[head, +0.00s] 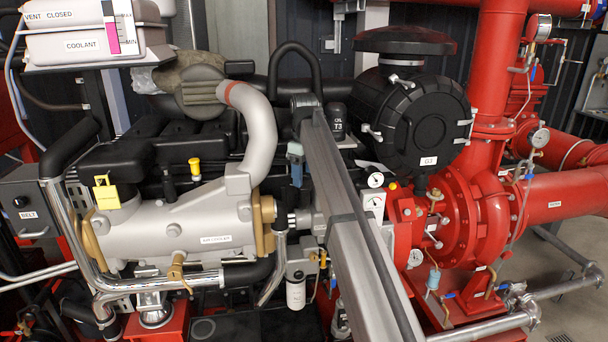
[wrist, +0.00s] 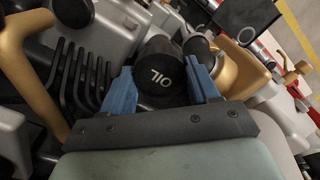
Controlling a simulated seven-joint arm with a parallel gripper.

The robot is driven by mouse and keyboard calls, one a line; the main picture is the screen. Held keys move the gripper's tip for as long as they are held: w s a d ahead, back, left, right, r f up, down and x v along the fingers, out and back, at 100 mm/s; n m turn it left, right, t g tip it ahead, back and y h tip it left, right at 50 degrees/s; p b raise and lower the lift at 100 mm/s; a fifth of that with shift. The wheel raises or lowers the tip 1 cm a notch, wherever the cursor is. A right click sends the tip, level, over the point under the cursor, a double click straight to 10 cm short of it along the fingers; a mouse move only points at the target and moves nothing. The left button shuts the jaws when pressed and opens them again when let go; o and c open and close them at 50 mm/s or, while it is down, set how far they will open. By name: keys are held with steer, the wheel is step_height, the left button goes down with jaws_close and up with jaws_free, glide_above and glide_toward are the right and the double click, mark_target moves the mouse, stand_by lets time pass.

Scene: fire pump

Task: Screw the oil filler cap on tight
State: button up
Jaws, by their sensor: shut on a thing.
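The oil filler cap (wrist: 161,73) is a black round cap with white "OIL" lettering, in the middle of the wrist view. My gripper (wrist: 160,80) has its two blue fingers on either side of the cap and is shut on it. The lettering appears upside down. The cap's underside and the neck beneath it are hidden, so I cannot tell how it is seated. In the head view I cannot make out the cap clearly, and a grey beam crosses the middle of the engine.
In the head view, the silver heat exchanger (head: 190,232) and grey curved pipe (head: 257,125) stand left. The black air filter housing (head: 415,120) and red pump (head: 475,215) stand right. In the wrist view, a gold fitting (wrist: 232,72) is close to the right finger.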

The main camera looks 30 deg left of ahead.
steer(key=c, duration=0.4)
steer(key=shift+o, duration=0.2)
steer(key=shift+m, duration=1.8)
steer(key=shift+m, duration=1.7)
steer(key=shift+m, duration=1.7)
